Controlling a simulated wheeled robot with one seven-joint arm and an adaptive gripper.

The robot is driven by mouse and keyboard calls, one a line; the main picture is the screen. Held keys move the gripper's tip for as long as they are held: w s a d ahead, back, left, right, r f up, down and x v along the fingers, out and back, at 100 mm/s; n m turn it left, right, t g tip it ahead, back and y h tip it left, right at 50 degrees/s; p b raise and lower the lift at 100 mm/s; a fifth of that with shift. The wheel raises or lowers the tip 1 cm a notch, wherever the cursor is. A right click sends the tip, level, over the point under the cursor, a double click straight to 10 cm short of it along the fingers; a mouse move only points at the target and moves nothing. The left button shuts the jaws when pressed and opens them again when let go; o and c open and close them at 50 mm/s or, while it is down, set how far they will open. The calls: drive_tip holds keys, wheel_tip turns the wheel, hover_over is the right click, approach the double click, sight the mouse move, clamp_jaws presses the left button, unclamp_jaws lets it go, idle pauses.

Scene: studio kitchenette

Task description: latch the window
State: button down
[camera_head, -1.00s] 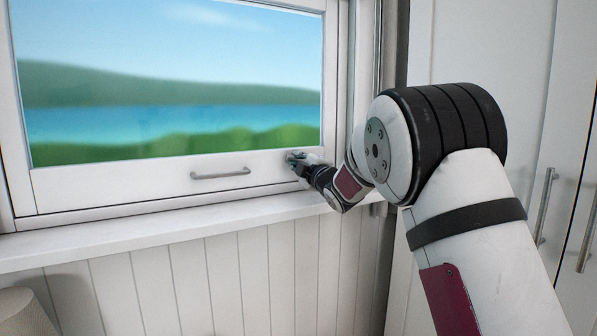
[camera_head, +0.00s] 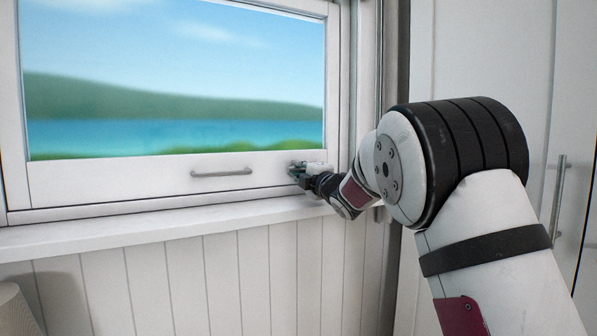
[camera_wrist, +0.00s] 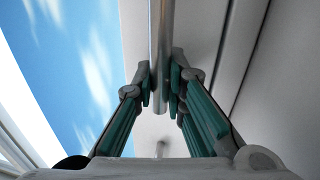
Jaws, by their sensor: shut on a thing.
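The window (camera_head: 110,183) fills the left of the head view, its sash down against its frame just above the sill. A horizontal grey handle (camera_head: 221,172) sits on its bottom rail, untouched. My gripper (camera_head: 299,171) is at the right end of that rail, to the right of the handle. In the wrist view my gripper (camera_wrist: 160,85) is shut on a grey metal bar (camera_wrist: 161,45), apparently the latch lever, between its teal-lined fingers. In the head view the fingers hide most of the latch, so I cannot tell whether it is engaged.
The white sill (camera_head: 130,230) runs below the window above a panelled wall (camera_head: 170,280). A tall white cabinet (camera_head: 480,60) with upright bar handles stands close on the right, behind my arm. A beige rounded object (camera_head: 15,312) is at the lower left.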

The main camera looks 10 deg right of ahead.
drive_tip(key=shift+f, duration=0.1)
drive_tip(key=c, duration=1.6)
unclamp_jaws()
drive_tip(key=v, duration=1.2)
